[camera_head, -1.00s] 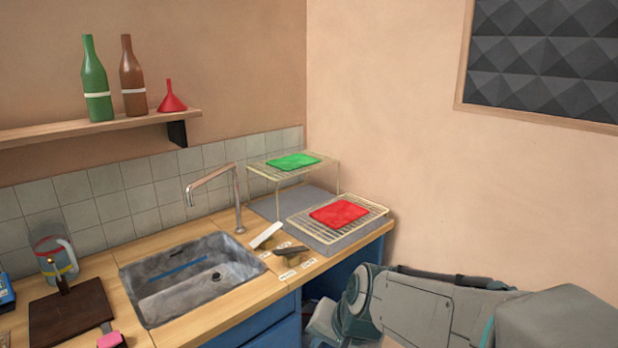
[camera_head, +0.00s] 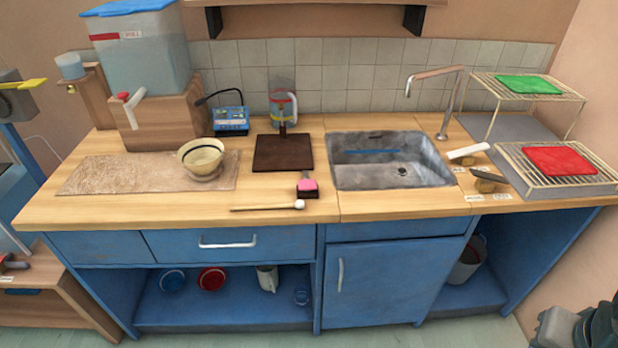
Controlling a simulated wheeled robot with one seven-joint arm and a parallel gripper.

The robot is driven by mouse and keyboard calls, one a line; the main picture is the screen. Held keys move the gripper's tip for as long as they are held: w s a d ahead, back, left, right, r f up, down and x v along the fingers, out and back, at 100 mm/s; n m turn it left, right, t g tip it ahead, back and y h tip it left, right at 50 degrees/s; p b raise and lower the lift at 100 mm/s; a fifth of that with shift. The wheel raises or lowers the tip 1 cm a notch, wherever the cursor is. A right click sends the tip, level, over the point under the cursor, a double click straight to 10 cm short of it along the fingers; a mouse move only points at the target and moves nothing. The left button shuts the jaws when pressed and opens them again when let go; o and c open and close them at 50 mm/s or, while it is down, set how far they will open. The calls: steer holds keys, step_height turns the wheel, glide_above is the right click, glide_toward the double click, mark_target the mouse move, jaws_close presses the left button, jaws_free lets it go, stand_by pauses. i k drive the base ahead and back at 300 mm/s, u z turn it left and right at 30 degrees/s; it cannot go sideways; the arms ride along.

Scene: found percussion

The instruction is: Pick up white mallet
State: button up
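The white mallet (camera_head: 299,204) lies on the wooden counter near its front edge, left of the sink. It has a small round white head at the right end and a thin light wooden stick reaching left. Its head lies just in front of a small block with a pink top (camera_head: 307,186). Part of my own arm shows in the bottom right corner, far from the mallet. My gripper cannot be made out in this view.
The sink (camera_head: 345,178) is right of the mallet. A dark board (camera_head: 268,160) lies behind it, and a bowl (camera_head: 202,155) stands on a mat (camera_head: 90,178) to the left. Wire racks (camera_head: 597,178) stand at the right. Counter around the stick is clear.

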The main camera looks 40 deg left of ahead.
mark_target(299, 203)
steer(key=u, duration=3.25)
steer(key=i, duration=2.4)
steer(key=z, duration=3.15)
